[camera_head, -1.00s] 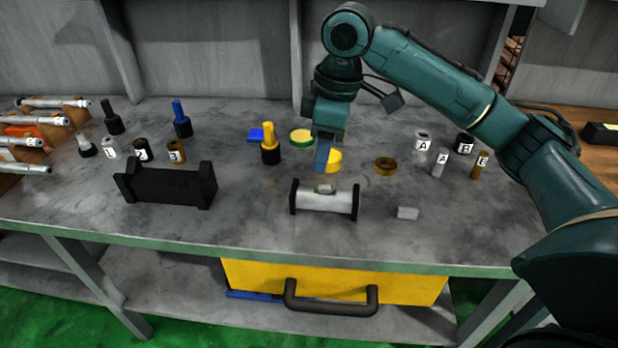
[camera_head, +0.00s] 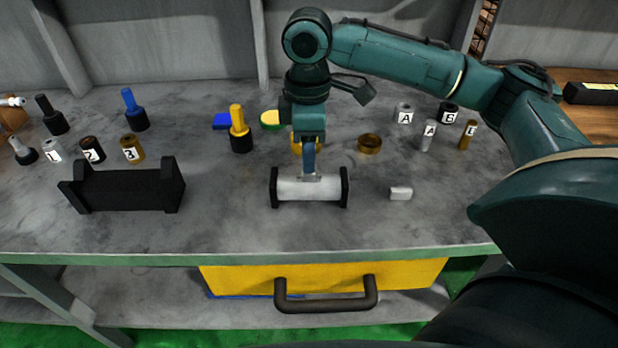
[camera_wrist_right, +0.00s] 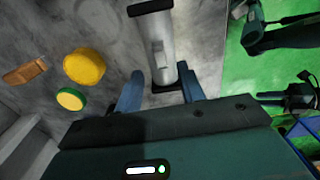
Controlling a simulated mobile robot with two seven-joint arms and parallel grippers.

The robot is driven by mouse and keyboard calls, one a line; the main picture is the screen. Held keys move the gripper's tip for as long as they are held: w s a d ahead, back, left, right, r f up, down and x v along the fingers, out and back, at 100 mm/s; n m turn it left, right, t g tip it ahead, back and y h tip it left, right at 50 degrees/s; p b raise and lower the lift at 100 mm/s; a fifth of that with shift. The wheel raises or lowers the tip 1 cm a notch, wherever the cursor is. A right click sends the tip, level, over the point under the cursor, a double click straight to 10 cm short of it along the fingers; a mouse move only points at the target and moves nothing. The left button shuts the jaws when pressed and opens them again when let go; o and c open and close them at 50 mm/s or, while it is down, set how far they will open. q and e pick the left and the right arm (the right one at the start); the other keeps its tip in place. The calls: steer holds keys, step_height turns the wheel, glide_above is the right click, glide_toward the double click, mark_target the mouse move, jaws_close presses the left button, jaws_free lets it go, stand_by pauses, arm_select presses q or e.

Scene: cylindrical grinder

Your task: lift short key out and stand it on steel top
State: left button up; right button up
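A pale shaft (camera_head: 290,189) lies level between two black end plates on the steel top (camera_head: 240,225). A short key (camera_wrist_right: 158,47) sits in the shaft's upper side in the right wrist view; in the head view the fingers mostly cover it. My right gripper (camera_head: 309,174) points down just over the shaft. In the right wrist view its two blue fingers (camera_wrist_right: 160,78) are apart, one to each side of the shaft's line, with nothing seen held. A loose pale block (camera_head: 400,193) lies on the steel top to the right. My left gripper is not in view.
A black cradle (camera_head: 125,190) stands at left. Behind are a yellow-topped tool (camera_head: 240,128), a green-and-yellow disc (camera_head: 271,119), a brass ring (camera_head: 369,144) and several labelled cylinders (camera_head: 427,136). Bare steel lies around the loose block and before the shaft.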

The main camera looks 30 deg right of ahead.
mark_target(309, 177)
step_height(309, 177, down, 4)
steer(key=shift+f+b, duration=0.15)
steer(key=shift+b, duration=0.2)
steer(key=shift+c, duration=0.2)
jaws_close()
